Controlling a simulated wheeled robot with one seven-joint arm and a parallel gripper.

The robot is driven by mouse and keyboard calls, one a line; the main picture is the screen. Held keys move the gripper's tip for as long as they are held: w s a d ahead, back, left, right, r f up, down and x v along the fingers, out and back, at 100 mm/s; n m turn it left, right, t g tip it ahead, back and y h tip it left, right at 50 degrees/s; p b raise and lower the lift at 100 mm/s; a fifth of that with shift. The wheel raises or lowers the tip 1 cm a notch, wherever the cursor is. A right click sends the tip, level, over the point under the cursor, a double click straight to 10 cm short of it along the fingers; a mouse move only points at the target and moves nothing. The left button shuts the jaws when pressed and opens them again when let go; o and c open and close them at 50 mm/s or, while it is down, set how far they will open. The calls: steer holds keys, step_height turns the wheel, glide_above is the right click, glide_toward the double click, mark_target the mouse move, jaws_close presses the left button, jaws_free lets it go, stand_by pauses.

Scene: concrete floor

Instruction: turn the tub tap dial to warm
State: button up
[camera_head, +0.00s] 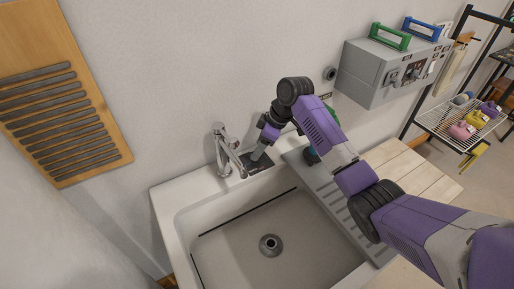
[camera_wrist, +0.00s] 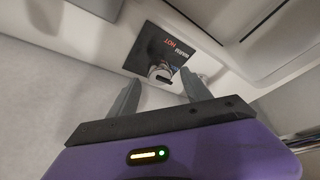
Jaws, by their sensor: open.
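The tub tap dial (camera_wrist: 162,73) is a small silver knob with a dark slot. It sits on a black plate (camera_wrist: 157,50) lettered WARM and HOT; its pointing direction is unclear. In the head view the dark plate (camera_head: 268,161) shows on the tub's back ledge, partly covered by my gripper. The chrome tap (camera_head: 222,150) stands just left of it. My gripper (camera_wrist: 160,92) is open, with one grey finger on each side of the dial in the wrist view. I cannot tell whether either finger touches it. My gripper (camera_head: 258,153) reaches down to the ledge in the head view.
The white tub (camera_head: 165,205) has an empty basin with a drain (camera_head: 270,245). A ribbed grey drainboard (camera_head: 325,190) lies right of it, beneath my arm. A grey switch box (camera_head: 375,75) with green and blue handles is on the wall. A slatted wooden panel (camera_head: 65,95) is left.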

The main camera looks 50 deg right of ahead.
steer(key=shift+x, duration=0.85)
jaws_close()
steer(key=n+b, duration=0.1)
steer(key=n, duration=0.1)
steer(key=n+y+b, duration=0.1)
steer(key=shift+w+f+n+g, duration=0.1)
steer(key=shift+f+n+g, duration=0.05)
steer(key=shift+n+g, duration=0.25)
steer(key=n+b, duration=0.2)
steer(key=n+g+y+b, duration=0.1)
steer(key=n, duration=0.1)
steer(key=shift+w+d+n+g+b, duration=0.1)
steer(key=shift+n+g+b, duration=0.2)
steer(key=shift+n+b, duration=0.1)
